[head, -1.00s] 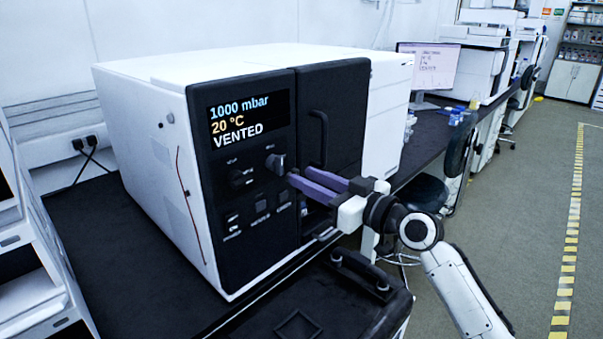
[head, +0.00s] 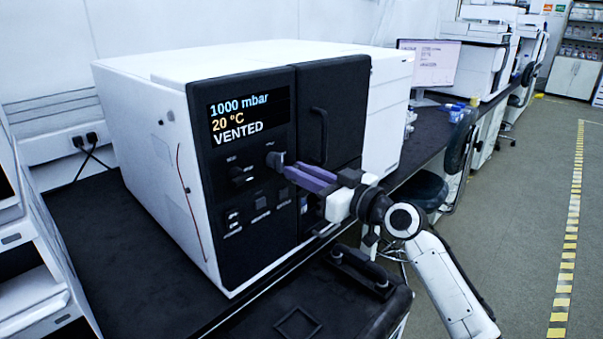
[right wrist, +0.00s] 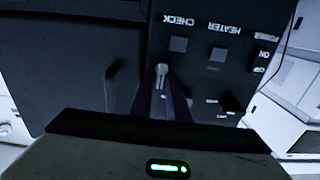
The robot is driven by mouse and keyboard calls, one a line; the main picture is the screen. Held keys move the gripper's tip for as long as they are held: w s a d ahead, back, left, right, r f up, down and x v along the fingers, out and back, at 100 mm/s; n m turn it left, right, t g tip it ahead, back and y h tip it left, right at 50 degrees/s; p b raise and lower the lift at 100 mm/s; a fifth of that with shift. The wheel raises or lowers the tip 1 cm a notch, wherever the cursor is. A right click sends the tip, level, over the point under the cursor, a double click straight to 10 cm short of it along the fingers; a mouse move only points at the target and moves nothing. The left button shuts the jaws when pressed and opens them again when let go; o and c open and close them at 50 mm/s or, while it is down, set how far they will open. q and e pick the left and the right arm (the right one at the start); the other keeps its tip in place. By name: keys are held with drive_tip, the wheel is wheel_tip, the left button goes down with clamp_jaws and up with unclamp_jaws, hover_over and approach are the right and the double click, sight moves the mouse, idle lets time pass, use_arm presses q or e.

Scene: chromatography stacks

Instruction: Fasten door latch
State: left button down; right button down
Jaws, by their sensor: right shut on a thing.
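A white boxy instrument has a black front with a dark door (head: 333,110) that appears closed, with a vertical handle (head: 318,135). Beside the door, on the control panel, is a small grey knob-like latch (head: 273,160). My right gripper (head: 286,168), with purple fingers, is shut on this latch. In the right wrist view, where the panel appears upside down, the grey latch (right wrist: 161,71) sits at the tips of the fingers (right wrist: 162,88). The fingers partly hide it, so its exact angle is hard to tell. My left gripper is out of view.
The display (head: 240,115) reads 1000 mbar, 20 °C, VENTED. Other controls and buttons (head: 260,201) lie left of and below the latch. A black case with a handle (head: 345,290) stands in front of the bench. A stool (head: 430,190) is at the right.

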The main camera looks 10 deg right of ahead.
drive_tip(key=m+p, duration=0.1)
drive_tip(key=m, duration=0.5)
drive_tip(key=d+f+m+p, duration=0.1)
drive_tip(key=m+p, duration=0.1)
drive_tip(key=m, duration=0.4)
drive_tip(key=w+m+p, duration=0.1)
drive_tip(key=m+p, duration=0.1)
drive_tip(key=m, duration=0.3)
drive_tip(key=shift+d+f+m, duration=0.2)
drive_tip(key=shift+f+m, duration=0.2)
idle(0.5)
drive_tip(key=c, duration=1.8)
unclamp_jaws()
drive_tip(key=shift+c, duration=0.2)
drive_tip(key=shift+s+d, duration=0.1)
drive_tip(key=shift+s, duration=0.05)
